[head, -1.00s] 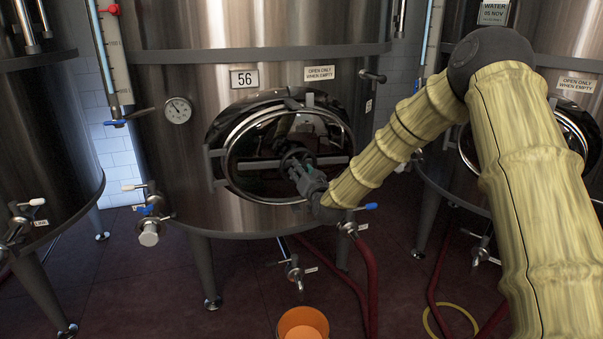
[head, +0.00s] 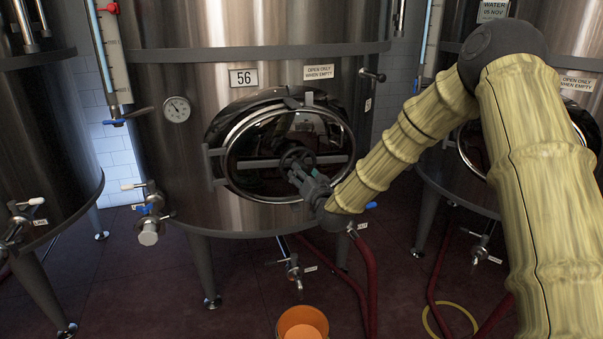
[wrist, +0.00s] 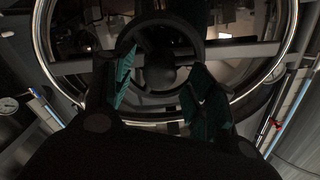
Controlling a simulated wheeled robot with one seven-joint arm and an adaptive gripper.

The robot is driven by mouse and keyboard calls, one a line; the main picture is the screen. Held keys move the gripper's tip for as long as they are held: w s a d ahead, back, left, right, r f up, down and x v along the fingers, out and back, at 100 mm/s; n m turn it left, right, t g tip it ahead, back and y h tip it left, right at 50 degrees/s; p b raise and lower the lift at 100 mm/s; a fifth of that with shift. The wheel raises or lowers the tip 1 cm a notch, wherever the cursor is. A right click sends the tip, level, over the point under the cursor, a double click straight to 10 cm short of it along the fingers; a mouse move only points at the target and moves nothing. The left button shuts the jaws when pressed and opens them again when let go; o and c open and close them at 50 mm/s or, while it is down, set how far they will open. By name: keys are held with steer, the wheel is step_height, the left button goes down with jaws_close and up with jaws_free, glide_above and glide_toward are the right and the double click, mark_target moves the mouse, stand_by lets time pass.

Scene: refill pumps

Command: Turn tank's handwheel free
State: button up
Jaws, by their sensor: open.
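Tank 56 (head: 170,75) is a large steel vessel with an oval manway door (head: 250,180) low on its front. A dark handwheel (head: 297,161) sits at the middle of the door's crossbar (head: 262,164). My gripper (head: 298,172) is at the wheel's lower edge in the head view. In the wrist view, the open fingers of my gripper (wrist: 158,85) stand on either side of the handwheel's lower part (wrist: 168,82). The wheel's hub and rim show between and above the fingertips. I cannot tell whether either finger touches the rim.
An orange bucket (head: 303,324) stands on the floor below the tank. A red hose (head: 368,270) runs from near the bottom valve (head: 292,270). A dial gauge (head: 177,109) and a side valve (head: 149,227) are at left. Other tanks stand on both sides.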

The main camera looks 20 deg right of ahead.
steer(key=s, duration=0.9)
steer(key=shift+d, duration=0.2)
steer(key=shift+w, duration=0.1)
steer(key=s+a+f+n+g+p, duration=0.1)
steer(key=s+a+f+g, duration=0.15)
steer(key=s+f, duration=0.5)
steer(key=s+a+f+n+g+p, duration=0.1)
steer(key=s+f+g, duration=0.3)
steer(key=f, duration=0.7)
steer(key=s+a+f+n+g+p, duration=0.1)
steer(key=s+a+f+g, duration=0.1)
steer(key=s+f, duration=0.6)
steer(key=s+f+g+p, duration=0.1)
steer(key=s+f+g, duration=0.2)
steer(key=s, duration=0.8)
steer(key=s+f+n+g+p, duration=0.1)
steer(key=s+f+g, duration=0.2)
steer(key=s, duration=0.8)
steer(key=s+f+g, duration=0.3)
steer(key=s+f, duration=0.4)
steer(key=s, duration=0.4)
steer(key=shift+d+n+h+p, duration=0.3)
steer(key=shift+d+p, duration=0.05)
steer(key=shift+p, duration=0.05)
steer(key=shift+w+g, duration=0.1)
steer(key=shift+g, duration=0.15)
